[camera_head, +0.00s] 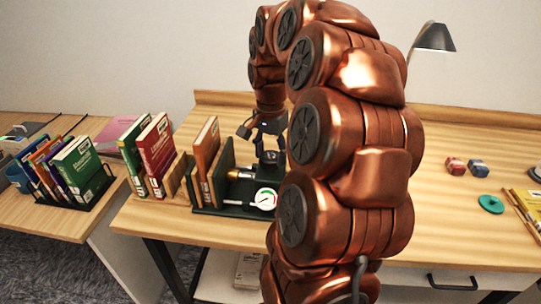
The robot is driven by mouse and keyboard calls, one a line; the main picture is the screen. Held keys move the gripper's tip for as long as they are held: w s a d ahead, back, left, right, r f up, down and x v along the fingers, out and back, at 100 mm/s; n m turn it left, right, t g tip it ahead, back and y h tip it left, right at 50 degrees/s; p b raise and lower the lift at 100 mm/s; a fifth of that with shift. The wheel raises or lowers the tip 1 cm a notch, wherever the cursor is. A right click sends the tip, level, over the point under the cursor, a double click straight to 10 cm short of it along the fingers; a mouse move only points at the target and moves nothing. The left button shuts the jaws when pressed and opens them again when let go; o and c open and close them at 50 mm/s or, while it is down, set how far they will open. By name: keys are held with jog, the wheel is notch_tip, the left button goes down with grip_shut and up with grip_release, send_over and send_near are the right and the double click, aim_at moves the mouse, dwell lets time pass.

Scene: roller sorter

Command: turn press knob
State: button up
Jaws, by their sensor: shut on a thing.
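The fingertips are small and dark here, so the exact contact is hard to see. My arm hides the right side of the press.
Red and green books (154,155) stand left of the press. A rack of books (75,172) is on the lower side table. At right are small red and blue blocks (466,167), a teal ring (491,204) and a desk lamp (435,38). The desk right of my arm has free room.

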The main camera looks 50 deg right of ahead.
jog(key=n+b, duration=0.1)
jog(key=n, duration=0.1)
jog(key=shift+f+n, duration=0.15)
jog(key=shift+n, duration=0.15)
jog(key=n+b, duration=0.1)
jog(key=n, duration=0.2)
jog(key=shift+n+b, duration=0.3)
jog(key=n, duration=0.6)
jog(key=shift+b, duration=0.35)
jog(key=o, duration=1.2)
jog(key=shift+c, duration=0.2)
